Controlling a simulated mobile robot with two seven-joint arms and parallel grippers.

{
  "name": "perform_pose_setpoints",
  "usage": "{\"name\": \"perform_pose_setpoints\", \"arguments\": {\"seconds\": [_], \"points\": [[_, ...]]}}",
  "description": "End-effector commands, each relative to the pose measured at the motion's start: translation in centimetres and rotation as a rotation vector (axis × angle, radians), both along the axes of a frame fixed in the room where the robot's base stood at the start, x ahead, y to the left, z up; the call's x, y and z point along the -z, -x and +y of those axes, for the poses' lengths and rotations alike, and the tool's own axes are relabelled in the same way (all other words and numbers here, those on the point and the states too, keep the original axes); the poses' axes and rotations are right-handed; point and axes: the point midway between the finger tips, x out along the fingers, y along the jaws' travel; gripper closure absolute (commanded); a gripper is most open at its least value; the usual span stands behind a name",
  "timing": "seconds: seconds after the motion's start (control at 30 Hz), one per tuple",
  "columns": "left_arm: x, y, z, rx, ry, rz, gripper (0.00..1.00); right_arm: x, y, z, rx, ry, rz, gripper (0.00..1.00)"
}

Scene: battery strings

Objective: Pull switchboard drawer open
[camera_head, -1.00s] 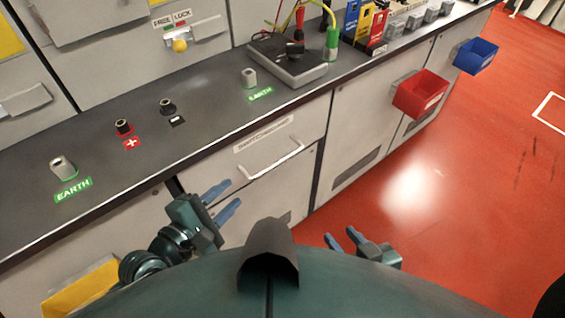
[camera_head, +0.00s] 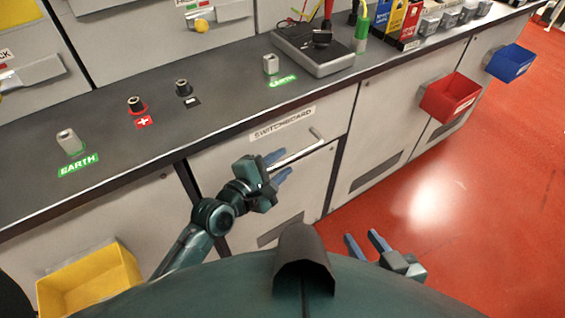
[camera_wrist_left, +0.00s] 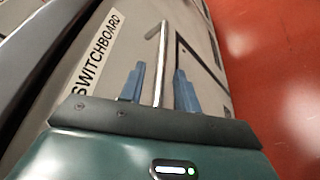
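The switchboard drawer (camera_head: 225,160) is a pale grey front under the dark counter, labelled SWITCHBOARD (camera_head: 282,124), and looks shut. Its silver bar handle (camera_head: 305,148) runs across the front. My left gripper (camera_head: 282,164) is at the handle's left part. In the left wrist view, the handle (camera_wrist_left: 163,50) passes between the two blue fingers of the left gripper (camera_wrist_left: 160,70). Gaps show on both sides, so the gripper is open. My right gripper (camera_head: 362,238) is open and empty, low over the red floor, away from the drawer.
The dark counter (camera_head: 230,105) overhangs the drawer. It carries sockets and a grey device (camera_head: 318,58). A yellow bin (camera_head: 90,285) is at lower left. Red (camera_head: 450,97) and blue (camera_head: 510,63) bins stick out from the cabinets at right. The red floor (camera_head: 460,230) is clear.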

Motion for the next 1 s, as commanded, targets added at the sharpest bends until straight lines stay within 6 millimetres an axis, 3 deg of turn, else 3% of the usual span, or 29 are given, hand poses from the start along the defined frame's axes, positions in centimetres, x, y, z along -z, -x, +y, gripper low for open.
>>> {"name": "perform_pose_setpoints", "arguments": {"seconds": [0.43,0.83,1.0], "points": [[0.22,-0.94,-0.68,0.0,0.0,0.0,0.67,-0.3,0.14,-0.09,0.003,-0.001,-0.012,0.64],[0.23,-0.93,-0.66,0.0,0.0,0.0,1.0,-0.09,0.17,-0.09,0.0,0.002,-0.007,0.64],[0.23,-0.92,-0.65,0.0,0.0,0.0,1.0,0.15,0.2,-0.09,0.0,0.004,-0.002,0.64]]}}
